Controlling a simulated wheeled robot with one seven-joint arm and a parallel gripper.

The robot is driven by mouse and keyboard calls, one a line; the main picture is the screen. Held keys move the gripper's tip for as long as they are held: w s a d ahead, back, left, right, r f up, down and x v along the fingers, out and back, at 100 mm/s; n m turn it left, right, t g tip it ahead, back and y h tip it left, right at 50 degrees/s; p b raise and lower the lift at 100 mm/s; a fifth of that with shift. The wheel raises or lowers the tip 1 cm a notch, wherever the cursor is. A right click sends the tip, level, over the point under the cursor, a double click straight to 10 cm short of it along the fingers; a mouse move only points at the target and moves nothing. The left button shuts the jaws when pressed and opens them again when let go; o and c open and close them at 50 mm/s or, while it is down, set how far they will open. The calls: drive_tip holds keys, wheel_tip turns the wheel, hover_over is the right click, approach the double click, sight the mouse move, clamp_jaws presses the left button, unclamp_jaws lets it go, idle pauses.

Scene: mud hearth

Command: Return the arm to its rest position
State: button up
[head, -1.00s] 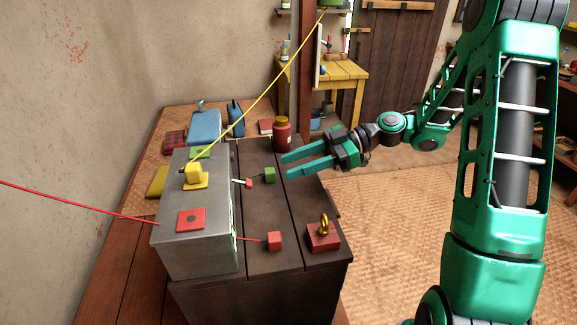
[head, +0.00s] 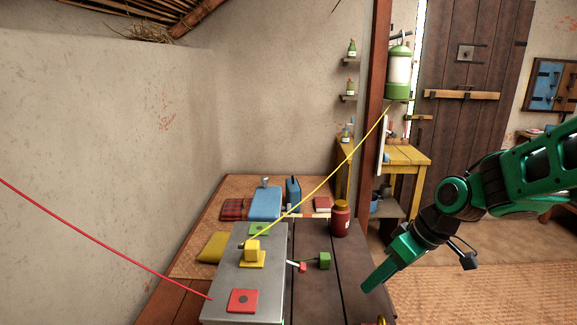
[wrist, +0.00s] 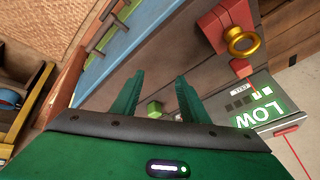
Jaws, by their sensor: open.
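My gripper (head: 374,279) is at the right of the dark wooden table in the head view, beyond its right edge in the picture. Its teal fingers point down and left, and only one finger shows clearly there. In the wrist view both fingers (wrist: 155,90) stand apart with nothing held between them. My arm is bent, coming in from the right edge of the head view.
A grey metal box (head: 222,288) carries a yellow block (head: 252,249) and a red plate (head: 242,300). A dark red jar (head: 340,219) stands near the gripper. A green lantern (head: 398,72) hangs by a post (head: 376,100).

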drive_tip(key=s+d+r+m+t+h, duration=0.2)
drive_tip(key=s+d+r+m+h, duration=0.25)
drive_tip(key=s+d+m, duration=0.35)
drive_tip(key=s+d+f+m+g, duration=0.2)
drive_tip(key=s+d+m+g, duration=0.2)
drive_tip(key=s+d, duration=0.8)
drive_tip(key=shift+s+d+m+g, duration=0.15)
drive_tip(key=shift+s+m+g, duration=0.15)
drive_tip(key=shift+s+m, duration=0.75)
drive_tip(key=shift+s+n, duration=0.15)
drive_tip(key=shift+n, duration=0.1)
drive_tip(key=shift+w+f, duration=0.25)
drive_tip(key=shift+w, duration=0.35)
